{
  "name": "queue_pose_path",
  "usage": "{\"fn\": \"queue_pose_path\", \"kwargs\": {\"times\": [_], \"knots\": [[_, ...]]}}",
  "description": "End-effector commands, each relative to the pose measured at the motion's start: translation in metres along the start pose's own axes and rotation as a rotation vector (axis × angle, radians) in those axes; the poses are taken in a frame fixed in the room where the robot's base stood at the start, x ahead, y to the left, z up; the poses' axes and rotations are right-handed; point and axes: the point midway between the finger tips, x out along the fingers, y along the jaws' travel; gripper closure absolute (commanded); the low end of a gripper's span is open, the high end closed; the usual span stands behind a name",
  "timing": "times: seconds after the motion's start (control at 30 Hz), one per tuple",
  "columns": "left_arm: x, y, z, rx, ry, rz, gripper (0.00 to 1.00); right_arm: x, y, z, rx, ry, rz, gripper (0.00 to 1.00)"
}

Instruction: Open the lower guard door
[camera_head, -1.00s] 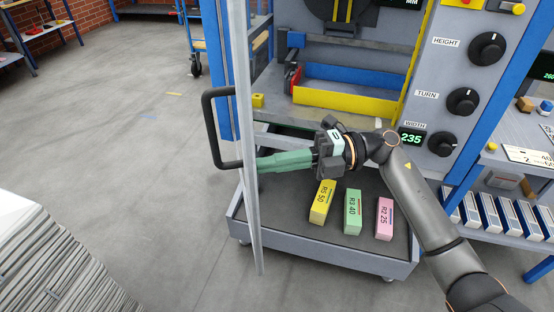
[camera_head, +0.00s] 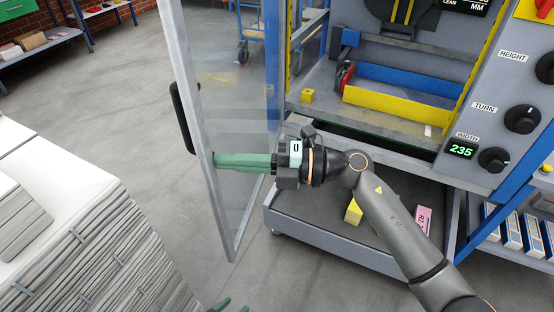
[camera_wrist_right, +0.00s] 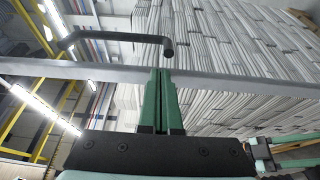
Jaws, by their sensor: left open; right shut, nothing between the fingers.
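The guard door (camera_head: 232,130) is a clear panel in a grey frame. It stands swung out from the machine, on the left of the head view. Its black handle (camera_head: 182,118) is on the outer face, near the free edge. My right gripper (camera_head: 216,160) is shut and empty, with green fingertips at the inner side of the door's free-edge frame; they appear to touch it. In the right wrist view, the fingers (camera_wrist_right: 161,98) point at the frame bar (camera_wrist_right: 100,70), with the handle (camera_wrist_right: 120,37) beyond. My left gripper (camera_head: 230,306) is open, only its green tips showing at the bottom edge.
Newspaper stacks (camera_head: 100,240) stand at lower left, near the door's free edge. A grey tray cart (camera_head: 330,235) with a yellow block (camera_head: 353,211) and a pink block (camera_head: 423,218) sits under the machine. Floor (camera_head: 120,115) left of the door is clear.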

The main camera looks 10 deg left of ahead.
Motion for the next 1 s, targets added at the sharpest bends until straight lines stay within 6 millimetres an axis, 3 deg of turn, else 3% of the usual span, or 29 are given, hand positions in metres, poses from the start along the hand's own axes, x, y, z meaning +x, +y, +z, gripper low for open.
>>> {"fn": "queue_pose_path", "kwargs": {"times": [0.1, 0.3, 0.77, 1.0], "knots": [[0.003, 0.002, 0.005, -0.004, -0.004, 0.002, 0.5, 0.032, -0.001, 0.003, -0.001, 0.003, 0.001, 1.0], [0.005, 0.003, 0.004, -0.003, -0.006, 0.007, 0.5, 0.056, -0.001, 0.004, -0.003, 0.001, -0.004, 1.0], [0.007, 0.003, -0.007, 0.001, 0.015, 0.008, 0.5, 0.056, -0.001, 0.005, -0.003, 0.0, -0.004, 1.0], [0.005, 0.002, -0.009, 0.003, 0.015, 0.007, 0.5, 0.04, 0.0, 0.01, -0.004, -0.001, -0.005, 1.0]]}}
